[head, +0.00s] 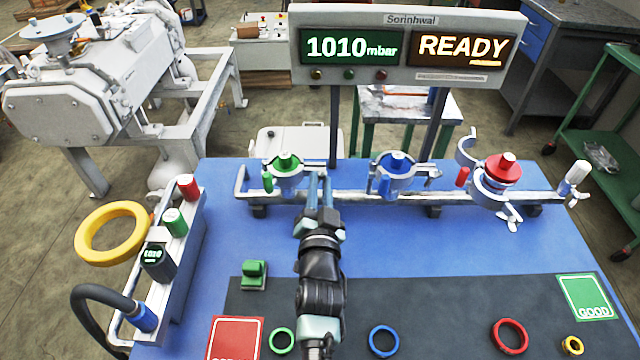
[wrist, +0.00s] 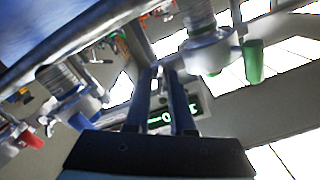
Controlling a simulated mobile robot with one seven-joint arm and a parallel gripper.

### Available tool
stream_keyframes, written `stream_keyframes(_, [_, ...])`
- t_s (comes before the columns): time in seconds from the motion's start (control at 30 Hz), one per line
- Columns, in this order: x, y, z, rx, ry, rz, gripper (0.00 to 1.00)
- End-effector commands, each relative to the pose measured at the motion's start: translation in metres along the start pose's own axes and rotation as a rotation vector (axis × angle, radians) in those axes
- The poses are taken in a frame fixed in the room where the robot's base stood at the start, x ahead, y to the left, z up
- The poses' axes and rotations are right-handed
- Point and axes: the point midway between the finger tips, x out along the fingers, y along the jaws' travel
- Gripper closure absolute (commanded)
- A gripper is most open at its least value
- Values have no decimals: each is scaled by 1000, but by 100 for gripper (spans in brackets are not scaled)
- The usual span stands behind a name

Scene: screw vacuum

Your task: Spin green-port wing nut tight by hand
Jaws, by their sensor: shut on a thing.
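The green port (head: 285,160) stands on the rail at the back left of the blue table, with a metal clamp around it. A green tab (head: 267,182) hangs at the clamp's left; clamp (wrist: 207,52) and tab (wrist: 253,62) also show in the wrist view. My gripper (head: 319,178) is at the clamp's right side, its two fingers pointing away from me. In the wrist view my gripper (wrist: 160,72) is shut on a small part at the fingertips, which I take for the green-port wing nut; the fingers mostly hide it.
The blue port (head: 397,160) is clamped further right; the red port's clamp (head: 490,187) hangs open. A display (head: 405,47) above reads 1010 mbar and READY. Loose rings lie on the dark front mat (head: 440,300).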

Motion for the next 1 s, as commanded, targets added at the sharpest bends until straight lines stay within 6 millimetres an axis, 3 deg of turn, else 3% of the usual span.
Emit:
stream_keyframes(0.17, [0, 1, 0, -2, -1, 2, 100])
stream_keyframes(0.2, [0, 1, 0, -2, -1, 2, 71])
stream_keyframes(0.27, [0, 1, 0, -2, -1, 2, 62])
stream_keyframes(0.67, [-6, -1, -1, -3, -1, 0, 62])
stream_keyframes(1.0, [-51, -4, -5, -5, -5, 1, 62])
